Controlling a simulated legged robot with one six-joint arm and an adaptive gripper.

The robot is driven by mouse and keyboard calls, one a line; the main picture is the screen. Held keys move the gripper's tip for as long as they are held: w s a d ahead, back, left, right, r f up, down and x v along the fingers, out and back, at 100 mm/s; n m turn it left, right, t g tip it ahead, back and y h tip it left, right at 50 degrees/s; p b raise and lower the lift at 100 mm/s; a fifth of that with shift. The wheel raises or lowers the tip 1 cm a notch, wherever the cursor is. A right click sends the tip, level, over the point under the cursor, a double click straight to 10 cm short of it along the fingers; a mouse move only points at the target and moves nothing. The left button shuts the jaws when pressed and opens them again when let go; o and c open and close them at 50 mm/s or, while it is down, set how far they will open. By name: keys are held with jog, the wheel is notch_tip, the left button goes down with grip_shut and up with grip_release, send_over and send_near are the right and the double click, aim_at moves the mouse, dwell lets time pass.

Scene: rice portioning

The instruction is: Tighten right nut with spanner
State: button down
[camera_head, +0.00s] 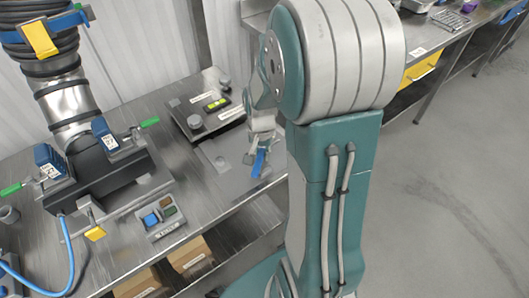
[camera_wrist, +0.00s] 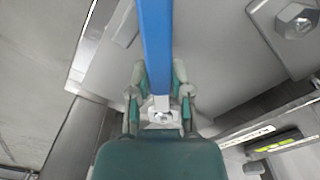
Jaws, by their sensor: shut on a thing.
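My gripper (camera_head: 262,148) is shut on the blue spanner (camera_head: 259,163), above the front right part of the metal bench. In the wrist view, my gripper (camera_wrist: 160,92) has its fingers on both sides of the spanner (camera_wrist: 157,40), whose blue bar runs up out of the picture. The spanner's working end cannot be made out. A silver hex nut (camera_wrist: 299,19) sits on a grey plate at the upper right, apart from the spanner. I cannot tell whether it is the right nut. In the head view, my arm hides part of the bench.
A dark plate (camera_head: 204,103) with round knobs and a yellow-green level lies behind the gripper. A black block with blue clamps (camera_head: 108,167) holds a pipe at left. A small tray (camera_head: 163,232) stands on the bench's front. Open floor (camera_head: 440,190) lies at right.

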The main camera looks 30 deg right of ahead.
jog(key=shift+w+a, duration=0.15)
jog(key=shift+w, duration=0.05)
jog(key=shift+w+a+m, duration=0.35)
jog(key=shift+w+m, duration=0.15)
jog(key=shift+m, duration=0.5)
